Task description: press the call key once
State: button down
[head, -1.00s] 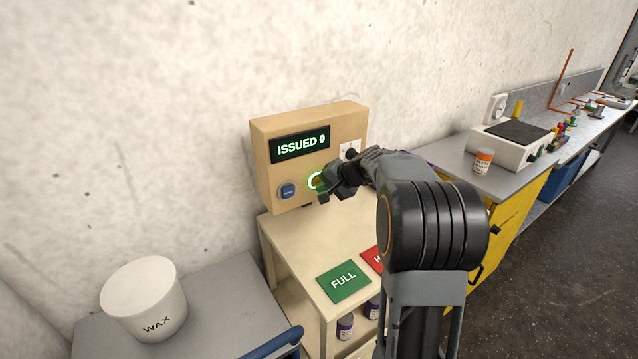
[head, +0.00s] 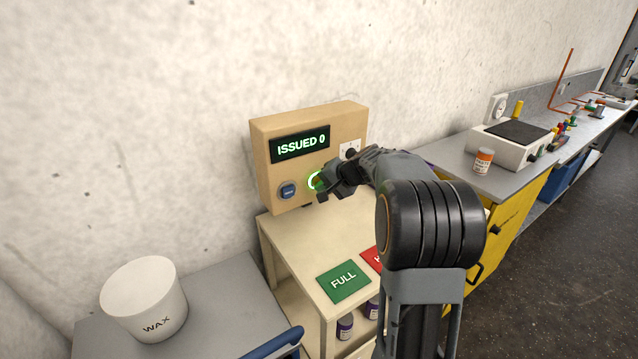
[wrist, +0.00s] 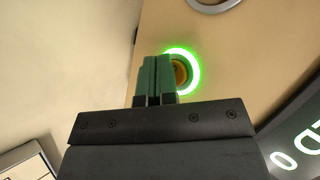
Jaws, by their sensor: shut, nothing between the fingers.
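A tan box (head: 345,122) on the wall side has a display reading "ISSUED 0" (head: 301,144). On its front is a round key with a glowing green ring (head: 311,181), and its amber middle shows in the wrist view (wrist: 181,73). A blue key (head: 287,191) with a small unreadable label is to its left. I cannot read which is labelled call. My gripper (head: 321,187) is shut and empty, its green fingertips (wrist: 158,60) right at the lit key and partly covering it in both views. I cannot tell whether they touch it.
A cream stand below the box carries a green FULL mat (head: 343,282) and a red mat (head: 373,259), partly behind my arm. A white WAX tub (head: 144,298) stands on a grey surface at left. An orange-labelled jar (head: 482,161) stands on the bench at right.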

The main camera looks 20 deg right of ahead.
jog(key=shift+w, duration=0.2)
jog(key=shift+s, duration=0.1)
jog(key=shift+s+b, duration=0.3)
jog(key=shift+b, duration=0.15)
jog(key=shift+s+d, duration=0.1)
jog(key=shift+s+d+b, duration=0.2)
jog(key=shift+s+b, duration=0.3)
jog(key=shift+s, duration=0.45)
jog(key=shift+s+d+b, duration=0.15)
jog(key=shift+s+b, duration=0.35)
jog(key=shift+s, duration=0.45)
jog(key=shift+s+d+b, duration=0.2)
jog(key=shift+s+b, duration=0.3)
jog(key=shift+s, duration=0.45)
